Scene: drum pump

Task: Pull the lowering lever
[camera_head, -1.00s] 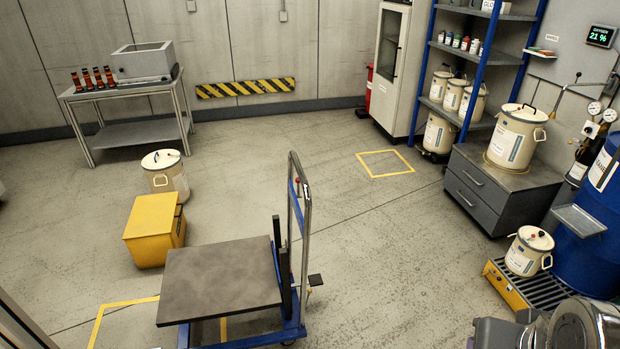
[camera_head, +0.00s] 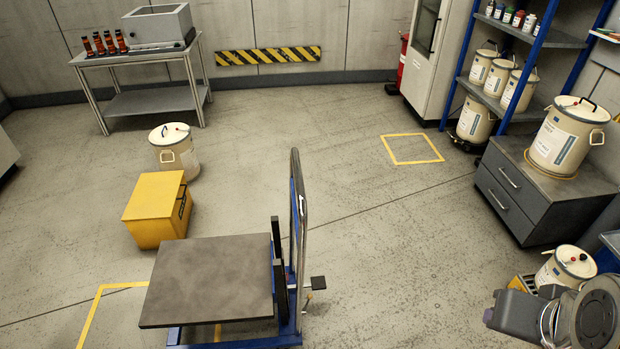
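The lift cart stands in the lower middle, with a dark grey platform (camera_head: 208,280), a blue base frame (camera_head: 240,338) and an upright push handle (camera_head: 297,200). The lowering lever is not clearly made out; a small pale part (camera_head: 301,205) shows on the handle, seen nearly edge-on. A black pedal (camera_head: 318,283) sticks out low on the cart's right side. Part of my arm shows at the bottom right, right of the cart and apart from it. The fingers of my gripper cannot be seen.
A yellow box (camera_head: 155,210) and a cream drum (camera_head: 175,152) stand left of the cart. A grey drawer cabinet (camera_head: 535,195) with a drum is at right, and another drum (camera_head: 566,268) is near my arm. Floor right of the cart is free.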

